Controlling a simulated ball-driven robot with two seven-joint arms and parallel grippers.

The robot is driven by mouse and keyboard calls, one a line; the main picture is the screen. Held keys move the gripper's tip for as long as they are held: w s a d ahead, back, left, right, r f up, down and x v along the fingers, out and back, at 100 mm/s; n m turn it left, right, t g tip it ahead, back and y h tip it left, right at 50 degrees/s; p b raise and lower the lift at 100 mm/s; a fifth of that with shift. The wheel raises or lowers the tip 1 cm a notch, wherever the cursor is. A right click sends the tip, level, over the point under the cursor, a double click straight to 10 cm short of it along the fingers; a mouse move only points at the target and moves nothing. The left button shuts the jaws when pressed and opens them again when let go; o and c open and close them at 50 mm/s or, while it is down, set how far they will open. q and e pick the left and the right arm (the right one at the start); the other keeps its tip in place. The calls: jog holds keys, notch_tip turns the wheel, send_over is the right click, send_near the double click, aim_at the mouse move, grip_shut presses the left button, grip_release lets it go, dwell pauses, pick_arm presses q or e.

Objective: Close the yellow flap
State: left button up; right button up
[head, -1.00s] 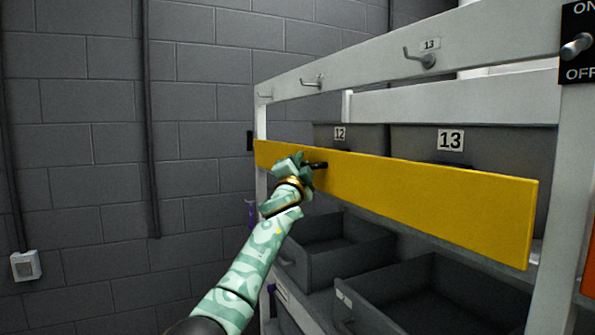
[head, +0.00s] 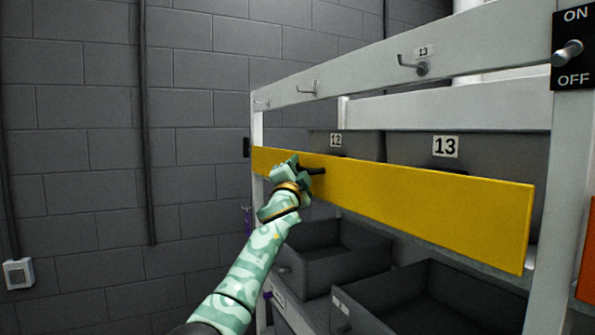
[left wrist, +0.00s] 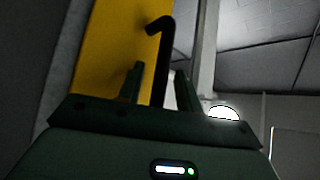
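The yellow flap (head: 430,205) is a long panel across the front of the grey rack, in front of the numbered bins. Its right end is near the right post, and I cannot tell how far it stands out. A black hooked handle (left wrist: 160,60) is on the flap; its end shows in the head view (head: 316,170). My left gripper (head: 302,171) is at this handle, near the flap's left part. In the left wrist view, the handle lies between the two fingers (left wrist: 160,88), with small gaps visible. My right gripper is out of view.
The rack has metal hooks on its top rail (head: 350,74) and an ON/OFF switch (head: 567,53) on the right post. Grey open bins (head: 340,265) sit below the flap. Bin 13 (head: 480,155) is behind it. A block wall (head: 75,150) stands at left.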

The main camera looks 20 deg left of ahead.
pick_arm(q)
jog(key=shift+f, duration=0.1)
jog(key=shift+s+f, duration=0.2)
jog(key=shift+s, duration=0.35)
jog(key=b+v, duration=0.2)
jog(key=v, duration=1.3)
jog(key=shift+b, duration=0.35)
jog(key=shift+d, duration=0.1)
